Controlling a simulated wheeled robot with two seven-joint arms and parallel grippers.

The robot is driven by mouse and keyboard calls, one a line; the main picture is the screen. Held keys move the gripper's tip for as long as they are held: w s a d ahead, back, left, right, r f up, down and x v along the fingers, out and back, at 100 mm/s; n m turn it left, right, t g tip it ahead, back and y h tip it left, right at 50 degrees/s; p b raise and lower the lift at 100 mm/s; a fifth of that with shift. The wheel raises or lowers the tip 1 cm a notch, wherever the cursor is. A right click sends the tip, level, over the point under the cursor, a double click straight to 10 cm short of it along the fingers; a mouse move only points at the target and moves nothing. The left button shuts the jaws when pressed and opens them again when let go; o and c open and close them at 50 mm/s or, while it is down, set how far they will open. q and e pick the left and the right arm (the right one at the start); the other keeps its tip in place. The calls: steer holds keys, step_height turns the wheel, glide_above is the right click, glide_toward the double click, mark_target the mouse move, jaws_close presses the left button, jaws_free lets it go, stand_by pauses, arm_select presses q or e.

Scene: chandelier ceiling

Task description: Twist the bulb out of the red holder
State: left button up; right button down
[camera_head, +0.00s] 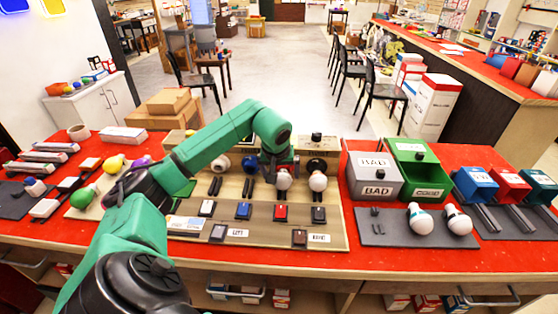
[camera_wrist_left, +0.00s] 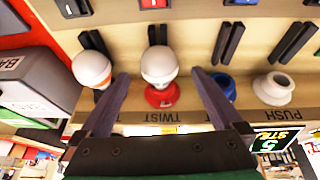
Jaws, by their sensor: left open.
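A white bulb (camera_wrist_left: 158,64) stands in the red holder (camera_wrist_left: 162,96) on the beige board, above the TWIST label in the left wrist view. The bulb also shows in the head view (camera_head: 283,181), just below my left gripper (camera_head: 280,168). My left gripper is open, and in the left wrist view (camera_wrist_left: 160,75) its two fingers lie on either side of the bulb and red holder, with visible gaps. Whether the fingers are level with the bulb is hard to tell. The red holder is mostly hidden in the head view. My right gripper is not in view.
A second white bulb (camera_head: 318,182) stands close to the right. Blue (camera_wrist_left: 222,86) and white (camera_wrist_left: 273,86) holders are empty on the other side. A grey BAD bin (camera_head: 373,188) and green GOOD bin (camera_head: 418,158) stand right, behind loose bulbs (camera_head: 420,222) on a dark mat.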

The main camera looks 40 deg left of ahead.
mark_target(279, 178)
arm_select(q)
steer(key=x, duration=0.5)
steer(key=shift+w+f, duration=0.15)
steer(key=shift+f, duration=0.15)
steer(key=shift+c, duration=0.3)
steer(key=c, duration=1.4)
steer(key=shift+t+h+b, duration=0.3)
steer(key=shift+h+b, duration=0.1)
steer(key=shift+b, duration=0.2)
steer(key=shift+t+h+b, duration=0.3)
steer(key=shift+b, duration=0.55)
steer(key=shift+a+f+n+t+h+b, duration=0.1)
steer(key=shift+n+t+h+b, duration=0.5)
steer(key=shift+b, duration=1.8)
stand_by(1.7)
